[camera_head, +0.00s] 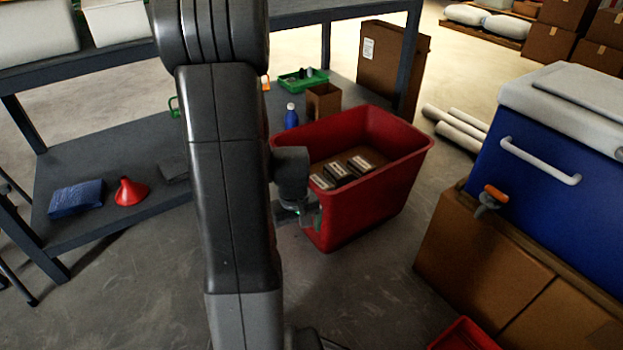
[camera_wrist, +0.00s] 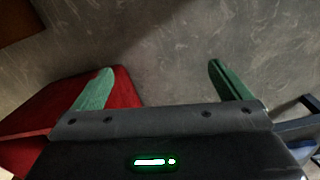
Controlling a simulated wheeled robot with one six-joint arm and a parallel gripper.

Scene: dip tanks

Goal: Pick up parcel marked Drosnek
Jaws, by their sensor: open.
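Three small dark parcels with pale labels lie in a row inside the red bin (camera_head: 385,200): a left parcel (camera_head: 321,182), a middle parcel (camera_head: 340,172) and a right parcel (camera_head: 362,164). The label writing is too small to read, so I cannot tell which is marked Drosnek. My gripper (camera_head: 308,214) is at the bin's near left side, partly hidden by my arm. In the wrist view my gripper (camera_wrist: 162,76) has its green fingers wide apart with nothing between them, over bare floor. The red bin also shows at the left there (camera_wrist: 115,92).
A dark shelf unit (camera_head: 110,205) stands left and behind, holding a red funnel (camera_head: 131,191) and blue packet (camera_head: 76,198). A blue cooler (camera_head: 545,155) sits on cardboard boxes (camera_head: 480,250) at right. A blue bottle (camera_head: 291,116) and open brown box (camera_head: 324,101) stand behind the bin.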

